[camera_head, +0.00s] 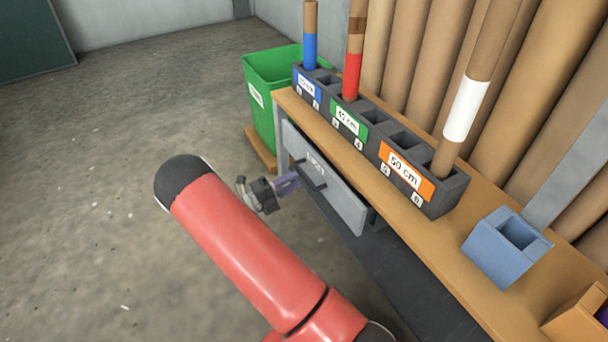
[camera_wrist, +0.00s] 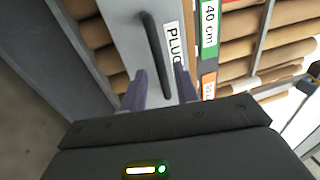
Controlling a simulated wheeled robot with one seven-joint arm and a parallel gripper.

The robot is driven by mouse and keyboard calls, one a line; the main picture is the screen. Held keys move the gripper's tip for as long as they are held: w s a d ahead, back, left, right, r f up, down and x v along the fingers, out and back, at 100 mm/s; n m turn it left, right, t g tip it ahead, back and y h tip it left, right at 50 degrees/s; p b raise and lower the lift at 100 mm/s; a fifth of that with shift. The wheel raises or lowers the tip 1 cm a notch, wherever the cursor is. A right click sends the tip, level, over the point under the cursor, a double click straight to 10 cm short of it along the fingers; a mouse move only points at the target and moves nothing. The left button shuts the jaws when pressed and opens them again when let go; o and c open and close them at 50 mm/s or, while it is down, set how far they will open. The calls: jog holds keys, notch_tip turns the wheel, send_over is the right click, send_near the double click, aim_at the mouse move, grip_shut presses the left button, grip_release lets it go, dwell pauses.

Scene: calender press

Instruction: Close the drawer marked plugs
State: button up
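The drawer marked plugs (camera_head: 345,203) is under the bench top. Its grey front stands out from the bench, with a dark gap at its right end. Its white label (camera_wrist: 173,43) reads "PLUG" in the wrist view, the rest cut off by a finger. The dark bar handle (camera_wrist: 154,48) is on the front. My gripper (camera_head: 292,180) is at the drawer front, near the handle. In the wrist view its two purple fingers (camera_wrist: 160,85) are apart, with the handle's near end between them. I cannot tell whether they touch the handle or the front.
The wooden bench top (camera_head: 460,250) carries a dark rack (camera_head: 450,198) of labelled slots with tubes and a blue block (camera_head: 505,245). A green bin (camera_head: 262,110) stands beyond the bench's far end. The concrete floor (camera_head: 110,200) at left is clear.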

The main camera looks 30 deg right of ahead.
aim_at(303, 174)
jog(key=shift+d+r, duration=0.2)
jog(key=shift+d, duration=0.9)
jog(key=shift+d+r, duration=0.2)
jog(key=shift+d, duration=0.85)
grip_shut()
